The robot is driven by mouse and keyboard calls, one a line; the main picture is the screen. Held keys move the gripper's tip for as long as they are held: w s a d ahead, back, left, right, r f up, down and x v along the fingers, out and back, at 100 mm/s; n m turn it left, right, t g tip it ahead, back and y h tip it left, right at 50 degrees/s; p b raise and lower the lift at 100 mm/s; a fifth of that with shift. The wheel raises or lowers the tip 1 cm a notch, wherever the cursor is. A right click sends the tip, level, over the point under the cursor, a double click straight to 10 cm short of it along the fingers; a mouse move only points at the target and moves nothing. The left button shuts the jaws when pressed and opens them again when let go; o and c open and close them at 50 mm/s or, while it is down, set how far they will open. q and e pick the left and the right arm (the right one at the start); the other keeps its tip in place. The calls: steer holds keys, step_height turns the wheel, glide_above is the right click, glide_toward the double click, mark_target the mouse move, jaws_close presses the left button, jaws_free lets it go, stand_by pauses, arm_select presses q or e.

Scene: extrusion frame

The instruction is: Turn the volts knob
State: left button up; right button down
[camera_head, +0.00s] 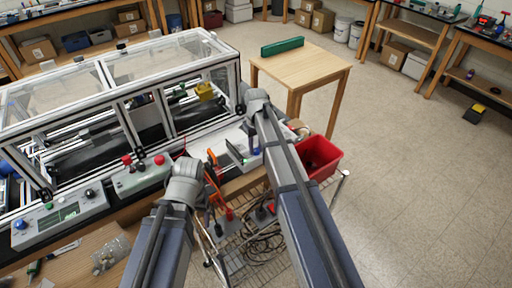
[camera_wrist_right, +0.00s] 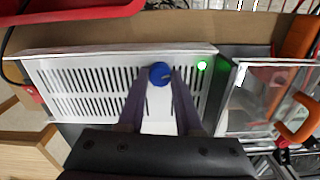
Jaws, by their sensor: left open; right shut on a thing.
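The blue volts knob (camera_wrist_right: 160,72) sits near the edge of a white slotted power supply (camera_wrist_right: 85,85), left of a lit green lamp (camera_wrist_right: 202,65). In the right wrist view my right gripper (camera_wrist_right: 160,80) has its two fingertips on either side of the knob, shut on it. In the head view my right gripper (camera_head: 255,138) reaches down at the bench's right end and largely hides the supply and knob. My left gripper (camera_head: 187,168) is open and empty above the bench's front edge, left of the right arm; its fingers are hard to make out.
A red bin (camera_head: 320,160) stands close to the right of my right arm. Orange-handled tools (camera_head: 212,165) lie between the arms. The clear-panelled machine frame (camera_head: 150,70) fills the left. A wooden table (camera_head: 300,68) stands behind; floor at right is mostly clear.

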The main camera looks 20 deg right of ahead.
mark_target(256, 150)
steer(key=n, duration=0.4)
steer(key=shift+n, duration=0.4)
stand_by(0.4)
steer(key=c, duration=0.6)
jaws_free()
steer(key=shift+r, duration=0.1)
step_height(256, 150, up, 8)
steer(key=p, duration=0.8)
steer(key=shift+f, duration=0.2)
